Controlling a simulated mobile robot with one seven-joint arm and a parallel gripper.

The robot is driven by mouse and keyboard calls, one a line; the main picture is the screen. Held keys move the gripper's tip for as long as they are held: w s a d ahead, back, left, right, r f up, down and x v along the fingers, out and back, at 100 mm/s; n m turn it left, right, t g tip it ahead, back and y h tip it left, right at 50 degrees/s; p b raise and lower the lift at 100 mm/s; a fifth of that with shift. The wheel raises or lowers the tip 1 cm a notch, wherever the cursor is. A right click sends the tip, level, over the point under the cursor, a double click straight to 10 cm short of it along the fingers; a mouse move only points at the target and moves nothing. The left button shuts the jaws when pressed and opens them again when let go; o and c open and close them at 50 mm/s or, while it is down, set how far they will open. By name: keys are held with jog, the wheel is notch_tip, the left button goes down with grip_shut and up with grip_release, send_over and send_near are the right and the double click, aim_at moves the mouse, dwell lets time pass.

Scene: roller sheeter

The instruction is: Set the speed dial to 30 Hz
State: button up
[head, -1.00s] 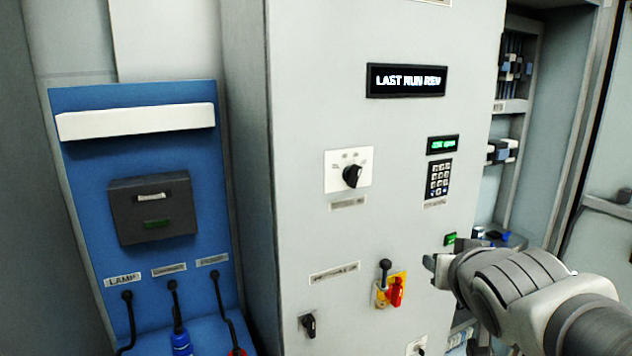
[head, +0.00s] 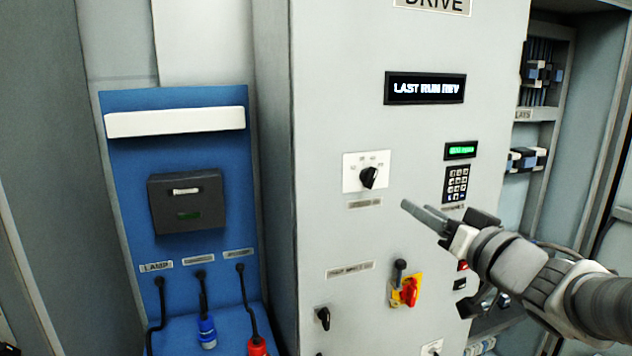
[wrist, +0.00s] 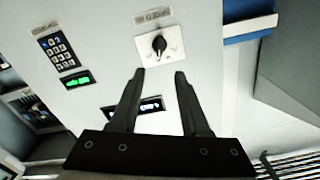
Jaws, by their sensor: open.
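The speed dial is a black knob (head: 369,177) on a white square plate (head: 352,184) with small marks that are too small to read. It sits on the grey cabinet front marked DRIVE, and a label (head: 364,203) is below it. In the wrist view the knob (wrist: 159,45) shows upside down, beyond and between the fingertips. My gripper (head: 408,208) is open and empty, to the right of and below the knob in the head view, and apart from it. In the wrist view its fingers (wrist: 160,75) are spread with a clear gap between them.
A display (head: 425,89) reads LAST RUN REV. A keypad (head: 457,184) with a small green display (head: 460,151) is right of the dial. A red-and-yellow switch (head: 408,290) is below. A blue panel (head: 125,155) with hanging plugs stands left. The cabinet front around the dial is flat.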

aim_at(373, 180)
jog(key=p+x, duration=0.1)
jog(key=x, duration=1.4)
jog(key=shift+w, duration=0.1)
grip_shut()
